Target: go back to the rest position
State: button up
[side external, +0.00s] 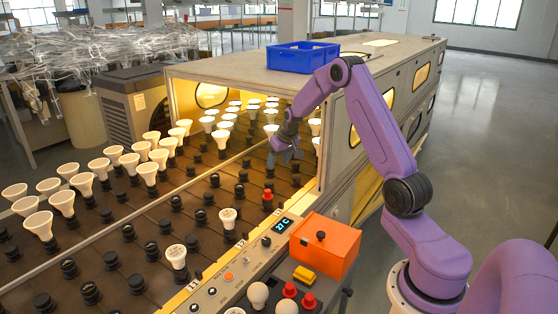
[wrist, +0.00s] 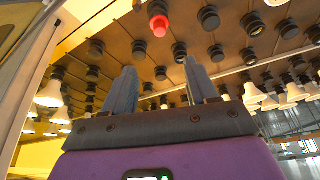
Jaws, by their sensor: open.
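My gripper (side external: 286,154) hangs over the rack of sockets near the mouth of the burn-in tunnel, at the end of my purple arm. In the wrist view its two fingers (wrist: 156,88) are spread apart with nothing between them. A red piece (side external: 267,194) sits on a socket just below and in front of my gripper; it also shows in the wrist view (wrist: 159,25), beyond the fingertips. White bulbs (side external: 147,172) stand in many sockets at the left and inside the tunnel. Two bulbs (side external: 177,257) stand in sockets near the front panel.
The tunnel housing (side external: 240,75) rises behind my gripper, with a blue crate (side external: 302,57) on top. A control panel (side external: 232,268) with a display stands in front. Open floor is at right.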

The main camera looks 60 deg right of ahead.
jog(key=s+a+r+n+g+y, duration=0.1)
jog(key=s+a+r+n, duration=0.25)
jog(key=a, duration=0.65)
jog(key=s+a+r+n+y, duration=0.15)
jog(key=s+a, duration=0.25)
jog(key=a, duration=0.6)
jog(key=s+a+r+n+g, duration=0.1)
jog(key=s+a+r+n, duration=0.25)
jog(key=a, duration=0.55)
jog(key=s+a+r+n+g, duration=0.1)
jog(key=s+a+n, duration=0.15)
jog(key=s, duration=0.45)
jog(key=s+a+n, duration=0.1)
jog(key=s+a, duration=0.3)
jog(key=s, duration=0.3)
jog(key=s+d+n+g, duration=0.1)
jog(key=s+n, duration=0.3)
jog(key=s, duration=1)
jog(key=shift+s+d+r+h, duration=0.2)
jog(key=shift+d+h, duration=0.15)
jog(key=shift+d, duration=0.15)
